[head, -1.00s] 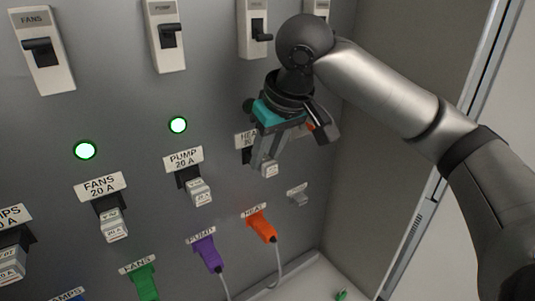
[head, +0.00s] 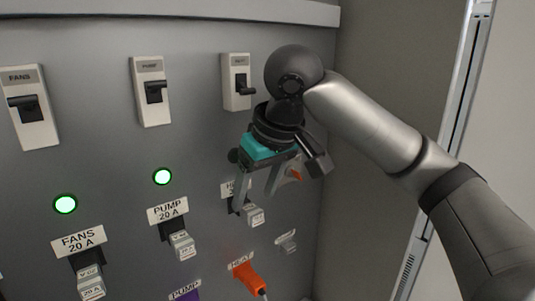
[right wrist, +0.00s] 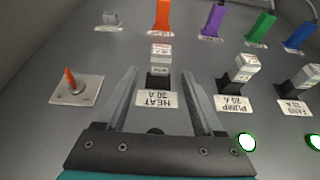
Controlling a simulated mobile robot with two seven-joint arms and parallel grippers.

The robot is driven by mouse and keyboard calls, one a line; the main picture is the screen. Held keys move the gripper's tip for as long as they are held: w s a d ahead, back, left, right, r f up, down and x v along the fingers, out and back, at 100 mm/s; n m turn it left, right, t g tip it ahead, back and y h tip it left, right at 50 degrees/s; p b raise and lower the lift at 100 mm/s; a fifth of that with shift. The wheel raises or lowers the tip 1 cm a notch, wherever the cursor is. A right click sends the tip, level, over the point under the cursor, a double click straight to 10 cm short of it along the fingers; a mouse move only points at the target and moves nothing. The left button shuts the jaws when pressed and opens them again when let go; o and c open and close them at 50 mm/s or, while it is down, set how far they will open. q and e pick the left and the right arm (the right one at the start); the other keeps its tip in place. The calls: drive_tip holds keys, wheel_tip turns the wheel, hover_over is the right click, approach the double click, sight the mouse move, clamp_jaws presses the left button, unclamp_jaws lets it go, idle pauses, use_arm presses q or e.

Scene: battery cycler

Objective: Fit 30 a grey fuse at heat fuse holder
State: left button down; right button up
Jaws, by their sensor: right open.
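A grey fuse (head: 254,215) sits in the black heat fuse holder (head: 233,204), below the partly hidden HEAT label. In the right wrist view the fuse (right wrist: 161,53) stands in the holder (right wrist: 158,80) above the upside-down HEAT 30 A label (right wrist: 157,99). My right gripper (head: 257,198) is open in front of the panel at this holder. Its fingers (right wrist: 147,72) are spread in the wrist view, with the fuse showing beyond and between their tips, apart from them. My left gripper is out of view.
Pump (head: 182,243) and fans (head: 91,281) fuses sit to the left, under green lights. The heat switch (head: 237,83) is above. An orange heat plug (head: 247,278) is below, beside a small grey clip (head: 286,241). A side wall stands right.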

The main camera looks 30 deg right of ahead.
drive_tip(key=v, duration=1.2)
